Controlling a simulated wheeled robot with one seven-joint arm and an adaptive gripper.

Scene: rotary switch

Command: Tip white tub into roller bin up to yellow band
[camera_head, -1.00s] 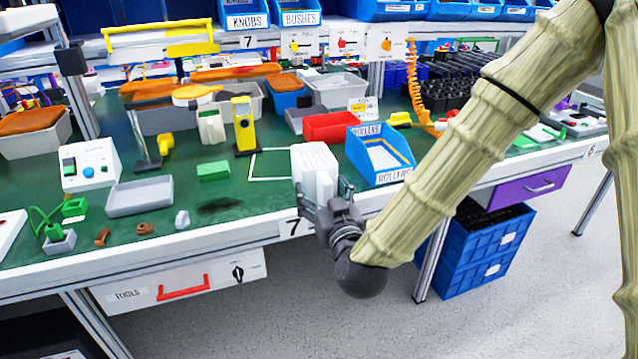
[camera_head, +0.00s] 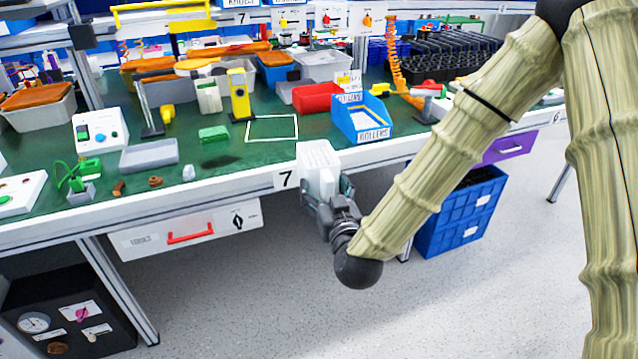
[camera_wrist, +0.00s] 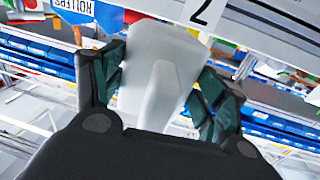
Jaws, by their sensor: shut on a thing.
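The white tub (camera_head: 318,168) is held in my gripper (camera_head: 330,192) just off the bench's front edge, near the number 7 label. In the wrist view the white tub (camera_wrist: 160,70) fills the space between the two fingers of my gripper (camera_wrist: 158,85), which touch its sides. Its contents are hidden. The blue roller bin (camera_head: 362,120), labelled ROLLERS, stands on the green bench top behind and to the right of the tub, apart from it. A yellow line shows inside the bin in the earlier head view; the fill level cannot be told now.
A white outlined square (camera_head: 272,128) on the bench is empty. A yellow upright device (camera_head: 240,95) and a green block (camera_head: 214,134) stand to the left. A blue crate (camera_head: 460,212) is under the bench.

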